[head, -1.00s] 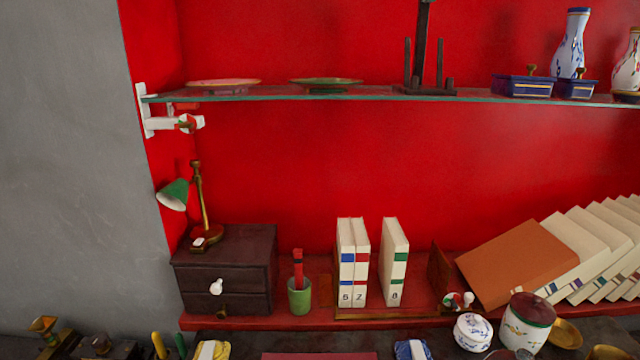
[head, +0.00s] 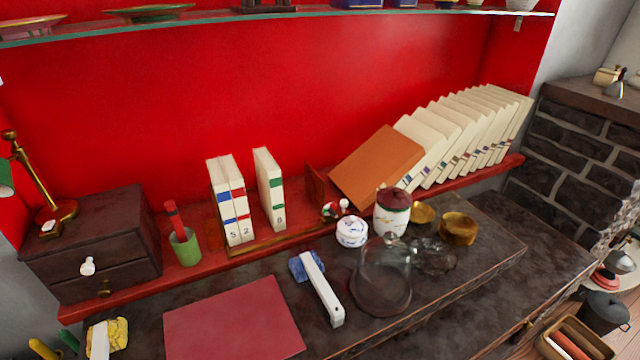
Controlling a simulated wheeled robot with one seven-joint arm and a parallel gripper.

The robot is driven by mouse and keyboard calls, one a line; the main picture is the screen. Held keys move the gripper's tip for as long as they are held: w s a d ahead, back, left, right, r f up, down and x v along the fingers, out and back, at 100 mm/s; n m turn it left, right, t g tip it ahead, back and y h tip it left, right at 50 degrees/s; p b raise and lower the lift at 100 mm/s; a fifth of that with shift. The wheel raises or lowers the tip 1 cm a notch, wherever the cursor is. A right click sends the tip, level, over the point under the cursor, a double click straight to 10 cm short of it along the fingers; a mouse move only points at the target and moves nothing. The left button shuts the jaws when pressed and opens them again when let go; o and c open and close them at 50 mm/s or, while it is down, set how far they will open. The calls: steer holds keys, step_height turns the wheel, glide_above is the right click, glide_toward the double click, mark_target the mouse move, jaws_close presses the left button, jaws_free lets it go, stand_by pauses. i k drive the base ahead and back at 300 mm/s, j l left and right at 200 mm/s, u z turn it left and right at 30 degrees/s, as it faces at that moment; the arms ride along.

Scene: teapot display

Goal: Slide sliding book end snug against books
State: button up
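The sliding book end (head: 316,187) is a dark brown upright panel on the red shelf, at the right end of a wooden base rail (head: 262,245). White books numbered 5 and 2 (head: 231,200) stand upright side by side at the left of the rail. A white book numbered 8 (head: 269,190) stands upright to their right, with a gap between. Another gap lies between book 8 and the book end. A small red, white and green knob (head: 335,209) sits just right of the book end. My gripper is not in view.
An orange book (head: 376,167) and a leaning row of white books (head: 465,135) fill the shelf at right. A white jar (head: 391,218), a round white box (head: 352,232) and a glass dome (head: 384,275) crowd the dark counter in front. A drawer box (head: 95,245) stands left.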

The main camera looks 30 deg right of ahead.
mark_target(314, 185)
steer(key=i+l+u, duration=0.15)
steer(key=l+u, duration=0.2)
steer(key=i+l+u, duration=0.1)
steer(key=l+u, duration=0.6)
steer(key=i, duration=0.05)
